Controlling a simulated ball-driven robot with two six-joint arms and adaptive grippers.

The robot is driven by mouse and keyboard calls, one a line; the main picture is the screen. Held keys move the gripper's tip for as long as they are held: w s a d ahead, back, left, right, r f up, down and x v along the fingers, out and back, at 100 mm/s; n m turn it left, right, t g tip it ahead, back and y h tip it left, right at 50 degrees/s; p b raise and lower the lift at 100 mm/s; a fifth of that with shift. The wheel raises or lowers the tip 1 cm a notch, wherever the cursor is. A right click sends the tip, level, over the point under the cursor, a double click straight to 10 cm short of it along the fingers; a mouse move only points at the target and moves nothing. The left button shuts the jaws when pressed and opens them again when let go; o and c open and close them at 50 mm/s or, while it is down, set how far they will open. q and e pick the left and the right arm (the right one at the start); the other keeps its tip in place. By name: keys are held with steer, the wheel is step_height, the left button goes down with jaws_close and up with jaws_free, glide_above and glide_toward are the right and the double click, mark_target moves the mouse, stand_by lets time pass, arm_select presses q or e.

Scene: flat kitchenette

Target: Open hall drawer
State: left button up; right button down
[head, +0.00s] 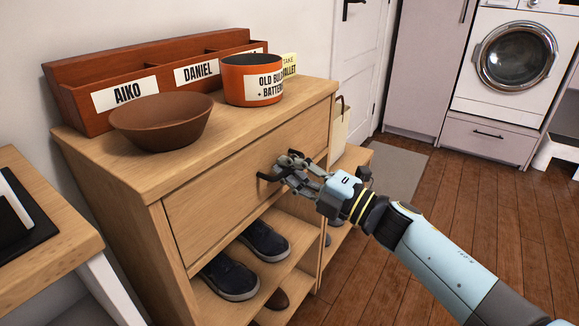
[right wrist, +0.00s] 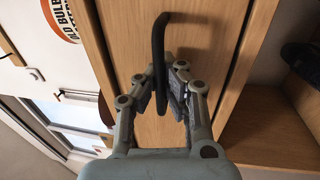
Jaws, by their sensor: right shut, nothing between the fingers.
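The hall drawer (head: 225,195) is the light wood front under the top of the shoe cabinet. It looks flush with the cabinet, so it appears closed. Its dark curved handle (head: 268,177) is partly hidden by my right gripper (head: 287,168). In the right wrist view the handle (right wrist: 158,40) runs down to the fingertips of my right gripper (right wrist: 160,75), in front of the wooden drawer front (right wrist: 125,30). The right gripper is shut with nothing held between its fingers, right at the handle; I cannot tell whether they touch. My left gripper is not in view.
On the cabinet top (head: 225,125) stand a brown bowl (head: 162,122), an orange pot (head: 252,78) and a red-brown letter organiser (head: 75,90). Dark shoes (head: 265,242) sit on the open shelf below.

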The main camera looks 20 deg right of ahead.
steer(key=shift+s, duration=0.1)
steer(key=r+p+v, duration=0.1)
steer(key=v, duration=0.8)
steer(key=r+p+v, duration=0.1)
steer(key=r+v, duration=0.1)
steer(key=v, duration=0.8)
steer(key=shift+s+d+r, duration=0.15)
steer(key=shift+s+d, duration=0.25)
steer(key=shift+s, duration=0.1)
steer(key=c, duration=2)
jaws_free()
steer(key=o, duration=0.6)
steer(key=v, duration=1.2)
